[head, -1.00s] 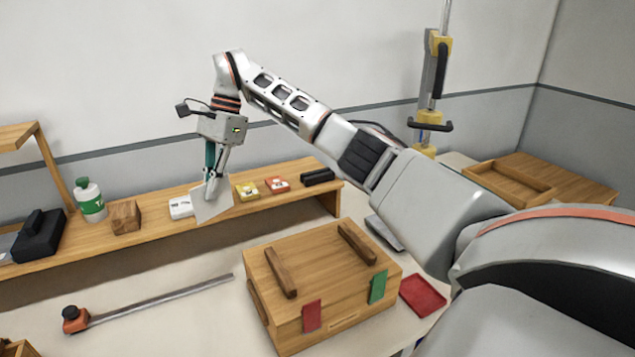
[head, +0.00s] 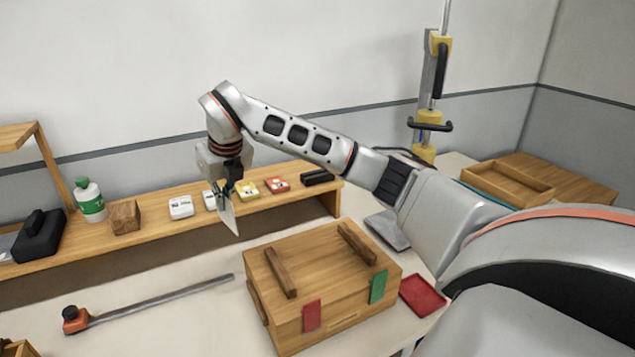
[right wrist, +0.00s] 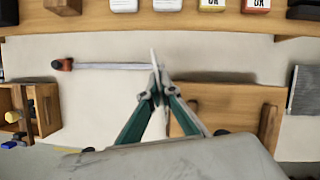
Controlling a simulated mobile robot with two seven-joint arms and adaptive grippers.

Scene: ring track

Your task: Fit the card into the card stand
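A thin pale card (head: 228,216) hangs from my right gripper (head: 224,188) in front of the wooden shelf, above the table and left of the wooden chest. In the right wrist view, the green-sided fingers (right wrist: 158,88) are closed together on the card (right wrist: 154,58), which shows nearly edge-on. No card stand can be identified for certain. A small wooden block (head: 125,217) and a low black block (head: 318,177) sit on the shelf; I cannot tell whether either has a slot. My left gripper is out of view.
The shelf (head: 160,235) also bears a green-white bottle (head: 91,202), small white, yellow and red boxes, and a black device (head: 40,238). The wooden chest (head: 320,270) stands in front. A metal bar (head: 160,298) with an orange end lies on clear table left of it.

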